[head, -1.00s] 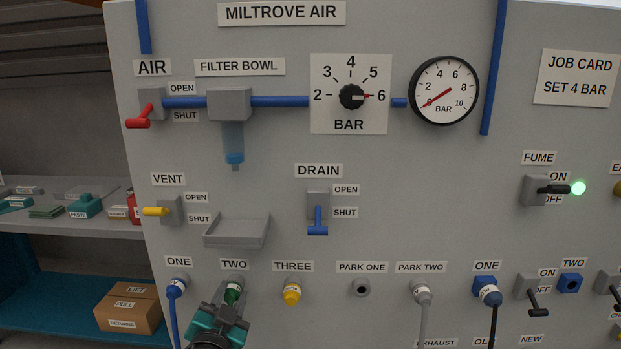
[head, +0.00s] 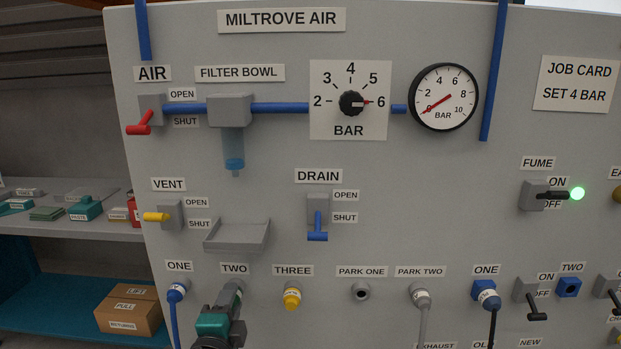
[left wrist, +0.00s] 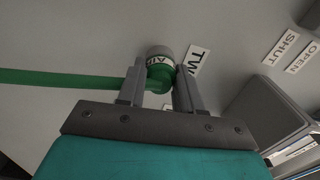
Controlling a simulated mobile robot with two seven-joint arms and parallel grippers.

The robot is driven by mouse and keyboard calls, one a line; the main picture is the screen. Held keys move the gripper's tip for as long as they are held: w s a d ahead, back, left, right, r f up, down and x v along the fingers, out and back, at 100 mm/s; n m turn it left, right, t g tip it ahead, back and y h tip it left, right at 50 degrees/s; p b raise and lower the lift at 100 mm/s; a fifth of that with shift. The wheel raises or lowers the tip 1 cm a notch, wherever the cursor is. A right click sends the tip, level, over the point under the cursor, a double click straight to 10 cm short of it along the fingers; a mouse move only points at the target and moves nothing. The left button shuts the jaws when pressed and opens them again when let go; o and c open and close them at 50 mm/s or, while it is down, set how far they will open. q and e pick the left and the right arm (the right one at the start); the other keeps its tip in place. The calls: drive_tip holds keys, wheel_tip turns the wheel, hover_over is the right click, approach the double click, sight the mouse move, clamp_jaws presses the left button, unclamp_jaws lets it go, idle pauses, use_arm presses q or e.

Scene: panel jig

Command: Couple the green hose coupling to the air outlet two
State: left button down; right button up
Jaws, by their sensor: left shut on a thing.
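The green hose coupling (left wrist: 160,76), with a white lettered band, shows in the left wrist view between the fingers of my left gripper (left wrist: 160,95). The gripper is shut on it, and the green hose (left wrist: 70,77) runs off to the left. The coupling's end meets the grey air outlet two (left wrist: 157,52) on the panel. I cannot tell whether it is locked on. In the head view my left gripper (head: 231,299) is just below the TWO label (head: 235,269) and hides most of the coupling and outlet. My right gripper is not in view.
Outlet one (head: 177,289) holds a blue hose close on the left; outlet three (head: 292,296) has a yellow fitting on the right. The drip tray (head: 237,234) juts out above outlet two. The red air lever (head: 140,127) and gauge (head: 444,98) are higher up.

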use_arm(q)
drive_tip(key=shift+w+r+m, duration=0.1)
drive_tip(key=shift+r+m, duration=0.05)
drive_tip(key=shift+m, duration=0.35)
drive_tip(key=c, duration=0.7)
unclamp_jaws()
drive_tip(key=shift+o, duration=0.2)
drive_tip(key=s, duration=0.9)
drive_tip(key=shift+a, duration=0.15)
drive_tip(key=shift+s, duration=0.1)
